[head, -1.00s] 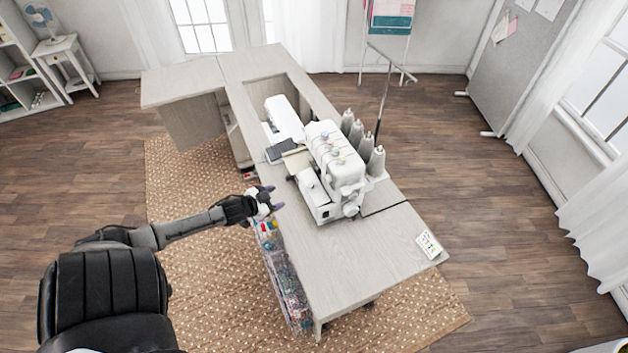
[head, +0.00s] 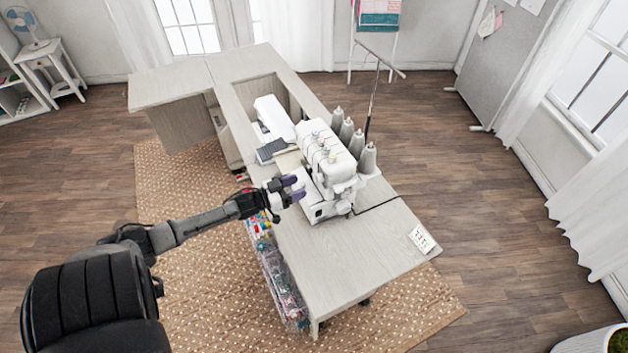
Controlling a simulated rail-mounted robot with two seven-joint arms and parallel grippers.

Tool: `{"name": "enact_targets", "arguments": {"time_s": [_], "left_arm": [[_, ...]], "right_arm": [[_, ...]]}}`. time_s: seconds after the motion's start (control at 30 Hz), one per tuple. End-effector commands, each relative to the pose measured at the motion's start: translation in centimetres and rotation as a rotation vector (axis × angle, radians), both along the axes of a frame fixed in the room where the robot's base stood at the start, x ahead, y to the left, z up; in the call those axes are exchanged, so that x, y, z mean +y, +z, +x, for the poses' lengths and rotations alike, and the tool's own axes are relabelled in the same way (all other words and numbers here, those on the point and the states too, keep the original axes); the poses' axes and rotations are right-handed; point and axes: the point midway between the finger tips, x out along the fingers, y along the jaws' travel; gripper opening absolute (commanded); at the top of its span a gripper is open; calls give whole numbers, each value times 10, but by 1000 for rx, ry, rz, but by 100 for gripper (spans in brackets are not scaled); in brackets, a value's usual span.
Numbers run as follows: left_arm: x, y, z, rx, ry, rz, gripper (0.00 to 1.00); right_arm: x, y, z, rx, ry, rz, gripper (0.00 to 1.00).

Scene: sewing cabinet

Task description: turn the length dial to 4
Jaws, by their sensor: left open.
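A white serger (head: 328,152) with several thread cones stands on the pale sewing cabinet (head: 345,268). The length dial is too small to make out in the head view. My left gripper (head: 297,187) is open, with its purple fingertips at the near left side of the serger. I cannot tell whether the fingertips touch the machine. My right gripper is not in view.
A second white machine (head: 272,117) sits behind the serger, with a dark flat pad (head: 271,150) near it. A thread stand pole (head: 372,95) rises behind the cones. A small card (head: 422,239) lies at the right. The cabinet's front top is clear.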

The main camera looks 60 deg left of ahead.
Motion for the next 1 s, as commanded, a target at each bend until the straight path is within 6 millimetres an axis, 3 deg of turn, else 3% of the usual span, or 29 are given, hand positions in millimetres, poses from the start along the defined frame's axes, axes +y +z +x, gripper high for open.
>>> {"name": "enact_targets", "arguments": {"time_s": [0.2,0.4,0.93,1.0], "left_arm": [[-3,1,36,-2,1,2,59],[-4,0,56,-1,1,1,59],[-5,0,66,1,0,2,59],[-5,0,66,1,1,2,54]], "right_arm": [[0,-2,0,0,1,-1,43],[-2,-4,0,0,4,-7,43],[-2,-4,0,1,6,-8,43],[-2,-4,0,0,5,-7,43]]}}
